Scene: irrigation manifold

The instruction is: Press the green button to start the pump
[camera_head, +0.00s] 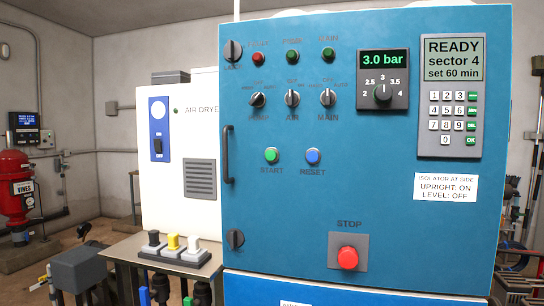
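The green button (271,155) is a round push button on the front of the blue control cabinet (390,225), above the label START. It sits left of the middle of the panel, and nothing covers it. A blue button (313,156) labelled RESET is just to its right. Neither of my grippers shows in the head view.
A red STOP button (347,258) is low on the panel. Selector switches (291,98) and small lamps (293,58) are above START. A dial (383,93) reads 3.0 bar; the screen (454,58) reads READY. A handle (227,154) projects at the left.

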